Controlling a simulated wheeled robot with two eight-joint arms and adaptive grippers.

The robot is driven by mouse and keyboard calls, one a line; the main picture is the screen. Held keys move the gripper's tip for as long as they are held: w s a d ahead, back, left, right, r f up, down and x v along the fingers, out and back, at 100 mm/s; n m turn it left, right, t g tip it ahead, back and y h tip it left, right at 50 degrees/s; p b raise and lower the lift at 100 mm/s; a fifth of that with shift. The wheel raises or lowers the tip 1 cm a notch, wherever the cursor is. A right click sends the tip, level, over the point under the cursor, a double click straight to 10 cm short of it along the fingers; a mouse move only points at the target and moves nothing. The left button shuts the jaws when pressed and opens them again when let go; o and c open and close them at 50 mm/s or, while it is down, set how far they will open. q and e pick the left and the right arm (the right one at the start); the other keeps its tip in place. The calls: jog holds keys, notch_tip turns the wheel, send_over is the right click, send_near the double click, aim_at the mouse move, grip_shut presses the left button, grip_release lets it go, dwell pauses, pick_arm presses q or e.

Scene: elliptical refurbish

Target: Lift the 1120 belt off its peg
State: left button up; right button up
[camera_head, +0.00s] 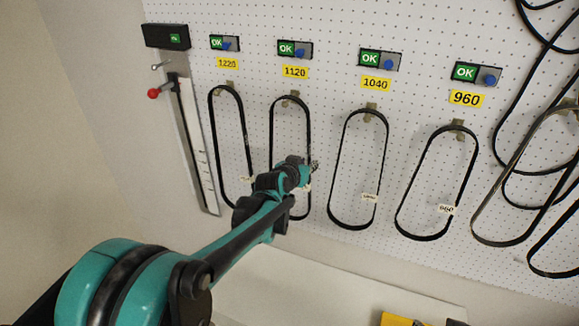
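The 1120 belt (271,125) is a black loop hanging from its peg (294,95) under the yellow 1120 label (295,72) on the pegboard. My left arm comes in from the lower left, and my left gripper (312,168) is in front of the lower half of this belt. The arm and gripper hide part of the belt's lower loop. The fingers are small and partly hidden, so I cannot tell whether they are open or touch the belt. My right gripper is not in view.
The 1220 belt (213,130) hangs to the left, the 1040 belt (331,170) and the 960 belt (411,190) to the right. More black belts (490,200) hang at the far right. A gauge with a red knob (153,93) is at the left. A pale ledge (300,285) lies below.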

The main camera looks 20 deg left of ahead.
pick_arm(q)
jog(key=shift+x, duration=1.25)
jog(key=shift+s, duration=0.15)
jog(key=c, duration=0.3)
grip_shut()
jog(key=shift+r, duration=0.2)
jog(key=shift+s+r, duration=0.15)
jog(key=shift+r, duration=0.05)
notch_tip(320, 180, up, 6)
jog(key=shift+r+b, duration=0.1)
jog(key=shift+b, duration=0.4)
jog(key=s+b, duration=0.1)
jog(key=s, duration=1.8)
jog(key=shift+s+a+b, duration=0.35)
jog(key=shift+b, duration=0.05)
